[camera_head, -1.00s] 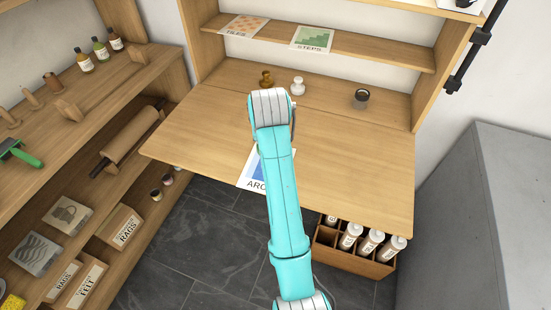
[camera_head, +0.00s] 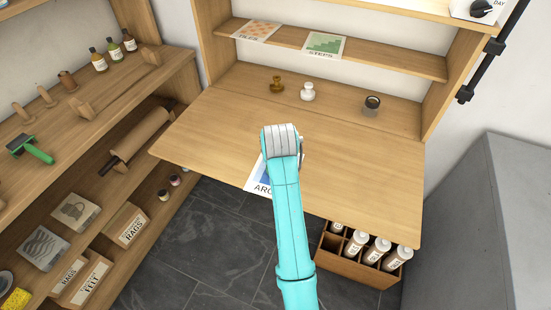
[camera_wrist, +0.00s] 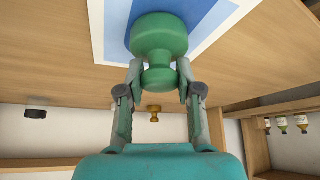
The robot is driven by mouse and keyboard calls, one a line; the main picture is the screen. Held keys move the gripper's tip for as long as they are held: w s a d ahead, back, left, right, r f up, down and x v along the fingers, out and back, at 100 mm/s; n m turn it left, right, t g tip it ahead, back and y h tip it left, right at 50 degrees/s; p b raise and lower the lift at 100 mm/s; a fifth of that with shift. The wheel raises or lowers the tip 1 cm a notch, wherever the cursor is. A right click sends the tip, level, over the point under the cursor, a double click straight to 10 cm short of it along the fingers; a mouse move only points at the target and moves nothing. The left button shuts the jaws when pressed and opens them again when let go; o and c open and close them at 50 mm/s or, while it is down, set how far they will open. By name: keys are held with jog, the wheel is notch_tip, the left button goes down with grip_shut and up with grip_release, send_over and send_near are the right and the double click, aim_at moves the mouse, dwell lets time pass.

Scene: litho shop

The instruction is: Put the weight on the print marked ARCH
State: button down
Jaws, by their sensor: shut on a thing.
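The print marked ARCH (camera_head: 260,187) lies at the front edge of the wooden desk board, partly covered by my arm in the head view. Its white border and blue picture also show in the wrist view (camera_wrist: 214,28). My gripper (camera_wrist: 159,78) is shut on the neck of a green knobbed weight (camera_wrist: 160,40). The weight's wide base is over the print, within its sheet as seen; I cannot tell whether it touches. The head view hides my gripper and the green weight behind my arm.
A brass weight (camera_head: 277,86), a white weight (camera_head: 308,92) and a dark jar (camera_head: 371,106) stand at the back of the desk. Prints marked TILES (camera_head: 257,29) and STEPS (camera_head: 325,44) lie on the shelf above.

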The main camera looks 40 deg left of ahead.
jog(key=c, duration=0.8)
grip_release()
jog(key=shift+f, duration=0.1)
jog(key=shift+o, duration=0.2)
jog(key=v, duration=1.2)
jog(key=shift+d, duration=0.1)
